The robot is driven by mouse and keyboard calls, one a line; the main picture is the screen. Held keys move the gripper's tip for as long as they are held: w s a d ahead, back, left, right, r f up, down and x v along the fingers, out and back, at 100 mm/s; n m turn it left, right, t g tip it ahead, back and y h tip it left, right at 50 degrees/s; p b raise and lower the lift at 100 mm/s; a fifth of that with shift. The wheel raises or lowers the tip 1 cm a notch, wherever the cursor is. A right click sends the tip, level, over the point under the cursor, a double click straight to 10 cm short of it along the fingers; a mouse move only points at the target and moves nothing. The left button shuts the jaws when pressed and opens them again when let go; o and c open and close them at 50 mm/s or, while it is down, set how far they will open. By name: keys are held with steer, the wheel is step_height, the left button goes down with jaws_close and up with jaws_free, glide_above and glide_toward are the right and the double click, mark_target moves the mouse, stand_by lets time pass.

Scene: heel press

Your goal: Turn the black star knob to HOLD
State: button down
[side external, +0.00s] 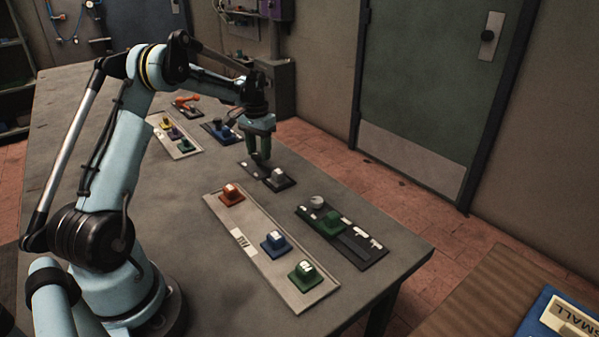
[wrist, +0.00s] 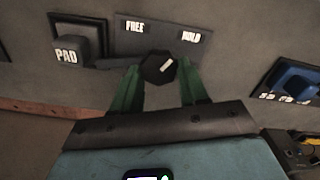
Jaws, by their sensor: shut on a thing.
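The black star knob (wrist: 157,67) sits on a dark plate (wrist: 165,27) in the wrist view. A short white mark on its top slants towards the upper right, roughly towards the HOLD label (wrist: 191,36). The FREE label (wrist: 135,26) is at the plate's upper left. My gripper's green fingers (wrist: 159,72) stand on both sides of the knob and are shut on it. In the side external view my gripper (side external: 260,160) points straight down at the plate, and its fingers largely hide the knob.
A grey PAD block (wrist: 76,45) stands just left of the knob; it also shows in the side external view (side external: 278,175). A blue block (wrist: 296,78) is at the right.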

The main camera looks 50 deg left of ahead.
mark_target(259, 153)
steer(key=shift+m, duration=1.6)
steer(key=c, duration=0.6)
jaws_free()
step_height(259, 153, up, 12)
steer(key=shift+r, duration=0.1)
